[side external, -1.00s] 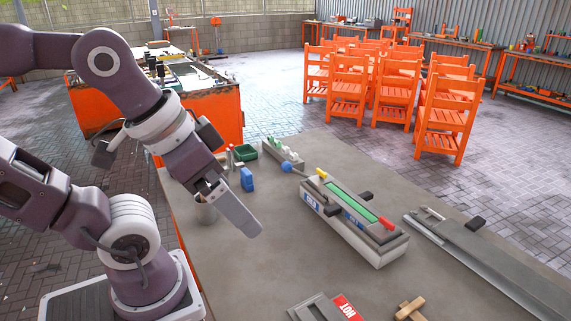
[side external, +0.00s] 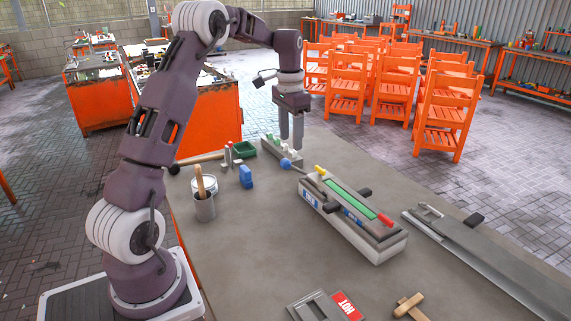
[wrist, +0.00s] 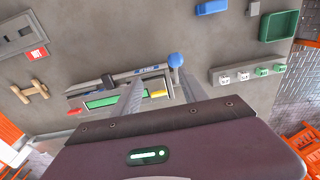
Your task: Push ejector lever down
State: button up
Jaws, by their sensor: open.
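The grey mould block (side external: 366,236) with a green strip lies on the table in the side view; it also shows in the wrist view (wrist: 72,103). A lever with a blue ball knob (side external: 286,163) sticks out from its far left end. The knob shows in the wrist view (wrist: 176,60) just beyond the fingertips, near the right finger. My gripper (side external: 291,143) is open and empty, fingers pointing down, near the knob and above the far table edge. It shows in the wrist view (wrist: 160,74) too. I cannot tell whether a finger touches the knob.
A button panel (side external: 270,148) stands close beside my gripper. A green tray (side external: 244,150), a blue block (side external: 246,178) and a grey cup (side external: 204,208) stand to its left. A long grey metal fixture (side external: 485,255) lies at right.

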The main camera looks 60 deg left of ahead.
aim_at(286, 160)
jog(key=shift+g, duration=0.3)
jog(key=a+f, duration=0.3)
jog(key=f, duration=0.1)
jog(key=shift+w+a, duration=0.25)
jog(key=shift+a, duration=0.05)
notch_tip(286, 160, down, 7)
jog(key=shift+r, duration=0.1)
grip_shut()
dwell(0.7)
